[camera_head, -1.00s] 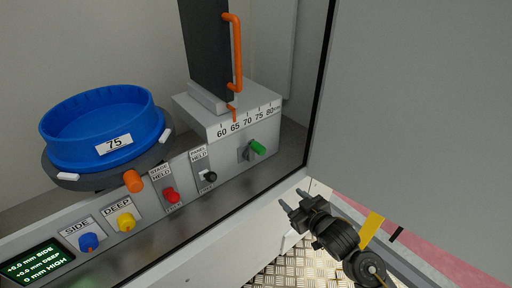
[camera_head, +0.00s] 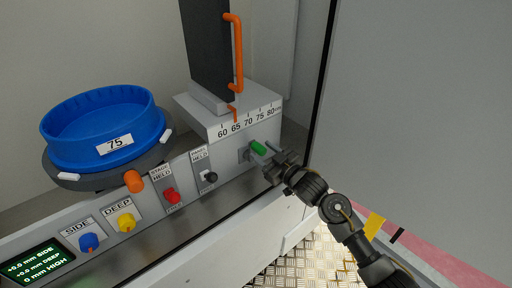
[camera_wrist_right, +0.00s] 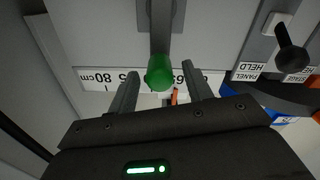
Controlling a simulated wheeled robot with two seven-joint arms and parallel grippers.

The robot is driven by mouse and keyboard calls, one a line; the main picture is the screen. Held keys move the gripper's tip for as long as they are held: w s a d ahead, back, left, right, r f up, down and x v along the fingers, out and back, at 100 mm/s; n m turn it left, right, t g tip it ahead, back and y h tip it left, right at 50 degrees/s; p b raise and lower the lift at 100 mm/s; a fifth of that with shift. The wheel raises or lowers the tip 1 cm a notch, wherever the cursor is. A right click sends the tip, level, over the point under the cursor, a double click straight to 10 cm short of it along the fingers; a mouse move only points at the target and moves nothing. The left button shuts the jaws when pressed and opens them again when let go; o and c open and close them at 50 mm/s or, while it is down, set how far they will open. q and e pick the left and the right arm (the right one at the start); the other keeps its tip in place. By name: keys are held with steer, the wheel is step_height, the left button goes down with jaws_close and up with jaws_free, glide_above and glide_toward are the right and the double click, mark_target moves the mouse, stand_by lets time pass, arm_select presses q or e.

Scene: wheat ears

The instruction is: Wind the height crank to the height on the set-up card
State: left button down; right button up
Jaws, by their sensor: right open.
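A green crank handle (camera_head: 258,147) stands out from the grey panel below a scale (camera_head: 245,122) marked 60 to 80 cm. An orange pointer (camera_head: 234,114) sits near 65. My right gripper (camera_head: 270,160) is open just in front of the green handle. In the right wrist view the green handle (camera_wrist_right: 160,72) appears between the two spread fingers (camera_wrist_right: 160,64), with no clear contact. A dark display (camera_head: 36,263) reads +0.0 mm SIDE, +0.0 mm DEEP and 0 mm HIGH. No separate set-up card is recognisable. My left gripper is out of view.
A blue round tub (camera_head: 103,130) labelled 75 stands at the left. Blue (camera_head: 88,242), yellow (camera_head: 126,222), red (camera_head: 171,195) and black (camera_head: 210,177) knobs line the panel. A dark upright plate (camera_head: 208,50) has an orange handle (camera_head: 236,55). A grey wall (camera_head: 420,100) borders the right.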

mark_target(256, 147)
steer(key=shift+x, duration=2)
steer(key=shift+c, duration=0.3)
jaws_close()
